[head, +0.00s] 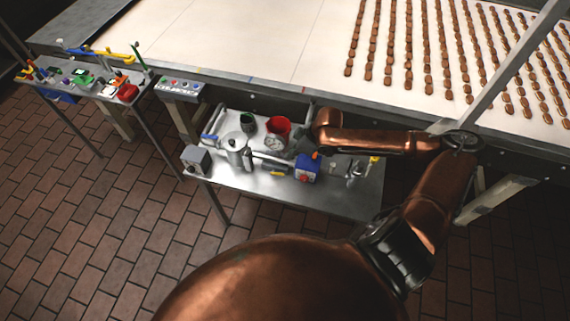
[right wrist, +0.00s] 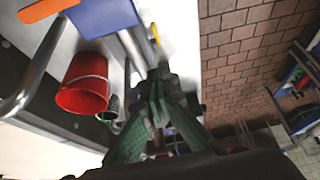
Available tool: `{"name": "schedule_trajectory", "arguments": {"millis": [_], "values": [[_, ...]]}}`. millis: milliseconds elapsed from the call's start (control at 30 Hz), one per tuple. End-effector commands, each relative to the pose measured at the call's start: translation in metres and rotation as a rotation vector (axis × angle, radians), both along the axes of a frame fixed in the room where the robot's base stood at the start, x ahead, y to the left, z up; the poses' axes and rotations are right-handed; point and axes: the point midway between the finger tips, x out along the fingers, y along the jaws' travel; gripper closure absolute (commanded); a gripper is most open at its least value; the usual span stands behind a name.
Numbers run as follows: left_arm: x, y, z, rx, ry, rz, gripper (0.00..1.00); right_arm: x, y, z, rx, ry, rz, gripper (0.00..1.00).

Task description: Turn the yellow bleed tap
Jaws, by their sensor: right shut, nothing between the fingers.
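A small yellow tap lever (head: 277,173) sits low on the pipework at the front of the steel shelf, left of a blue box (head: 307,168). In the right wrist view a yellow lever (right wrist: 155,35) shows just beyond the fingertips, beside a grey pipe. A second yellow handle (head: 374,160) tops a silver fitting at the shelf's right end. My right gripper (right wrist: 158,74) is shut and empty, its fingers pointing toward the pipework, apart from the lever as far as I can tell. In the head view the forearm reaches in from the right. My left gripper is out of view.
A red bucket (head: 278,128), a silver pot (head: 236,148) and a grey box (head: 196,160) crowd the shelf (head: 345,195). The conveyor (head: 250,50) runs behind. A cluttered side table (head: 60,75) stands left. The brick floor in front is clear.

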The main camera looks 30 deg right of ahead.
Motion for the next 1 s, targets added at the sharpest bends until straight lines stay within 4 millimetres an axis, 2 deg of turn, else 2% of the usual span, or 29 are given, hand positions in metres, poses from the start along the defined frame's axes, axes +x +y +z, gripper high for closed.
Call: {"name": "schedule_trajectory", "arguments": {"millis": [467, 600, 800, 1000], "values": [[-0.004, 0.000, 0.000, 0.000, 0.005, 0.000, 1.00, 0.031, 0.029, -0.081, 0.003, 0.001, 0.000, 1.00], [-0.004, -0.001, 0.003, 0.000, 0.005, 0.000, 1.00, 0.026, 0.024, -0.102, 0.000, 0.004, -0.001, 1.00], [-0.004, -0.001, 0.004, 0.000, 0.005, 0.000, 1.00, 0.023, 0.021, -0.118, -0.001, 0.001, 0.002, 1.00], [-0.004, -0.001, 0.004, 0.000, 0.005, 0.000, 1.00, 0.022, 0.021, -0.122, -0.001, 0.001, 0.002, 1.00]]}}
